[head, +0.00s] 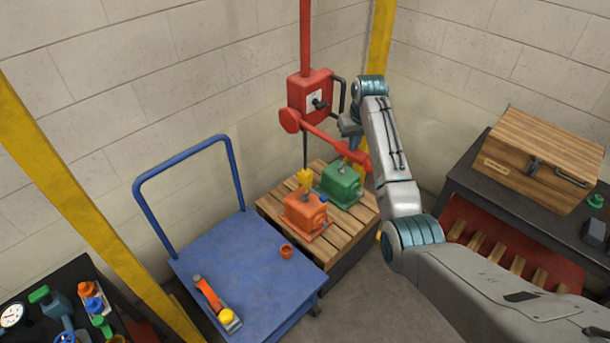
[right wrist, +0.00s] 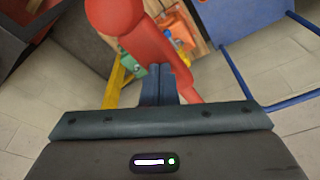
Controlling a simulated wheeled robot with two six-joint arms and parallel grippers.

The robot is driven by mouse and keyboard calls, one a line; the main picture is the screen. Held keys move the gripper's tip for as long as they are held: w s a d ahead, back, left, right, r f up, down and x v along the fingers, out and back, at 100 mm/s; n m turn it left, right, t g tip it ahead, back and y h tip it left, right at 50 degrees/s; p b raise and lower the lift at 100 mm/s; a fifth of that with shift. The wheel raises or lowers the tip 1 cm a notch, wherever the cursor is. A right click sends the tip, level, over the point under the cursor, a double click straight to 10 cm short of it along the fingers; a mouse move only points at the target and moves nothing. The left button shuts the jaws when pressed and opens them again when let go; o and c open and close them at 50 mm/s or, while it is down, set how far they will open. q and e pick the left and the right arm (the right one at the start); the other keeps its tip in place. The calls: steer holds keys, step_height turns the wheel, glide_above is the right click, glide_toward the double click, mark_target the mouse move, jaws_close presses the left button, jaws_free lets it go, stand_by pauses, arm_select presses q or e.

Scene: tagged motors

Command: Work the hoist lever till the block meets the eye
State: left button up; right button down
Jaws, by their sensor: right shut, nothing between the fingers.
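The red hoist (head: 310,97) is on a post by the wall. Its red lever (head: 340,147) slopes down to the right; it crosses the right wrist view (right wrist: 145,45) close up. A yellow block (head: 304,177) hangs on a dark line just above the orange motor (head: 304,214). I cannot make out the eye or whether the block touches it. A green motor (head: 341,184) stands beside the orange one. My right gripper (head: 351,143) is at the lever, partly hidden by it; its fingers (right wrist: 158,85) are together and empty. Contact with the lever is unclear. My left gripper is out of view.
Both motors stand on a slatted wooden pallet (head: 345,228). A blue trolley (head: 240,262) is to its left, carrying an orange-handled tool and a small orange cup. A wooden chest (head: 541,160) stands on a dark bench at right. A yellow post (head: 380,40) rises behind my arm.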

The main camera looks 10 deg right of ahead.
mark_target(352, 157)
steer(key=shift+f, duration=0.1)
steer(key=shift+s+b+x, duration=0.2)
steer(key=shift+b+x, duration=0.05)
steer(key=shift+x, duration=0.65)
steer(key=shift+s+b+x, duration=0.2)
steer(key=shift+b+x, duration=0.1)
steer(key=shift+x, duration=0.6)
steer(key=shift+s+b+x, duration=0.15)
steer(key=shift+b+x, duration=0.1)
steer(key=shift+x, duration=0.7)
steer(key=shift+f, duration=0.1)
steer(key=b+x, duration=0.2)
steer(key=x, duration=0.1)
steer(key=shift+a+f, duration=0.2)
steer(key=shift+f, duration=0.2)
steer(key=p+v, duration=0.2)
steer(key=v, duration=0.1)
steer(key=w+p+v, duration=0.1)
steer(key=p+v, duration=0.1)
steer(key=v, duration=0.1)
steer(key=shift+w+r, duration=0.15)
steer(key=shift+r, duration=0.1)
steer(key=w+v, duration=0.2)
steer(key=v, duration=0.8)
steer(key=shift+a+r, duration=0.2)
steer(key=shift+r, duration=0.35)
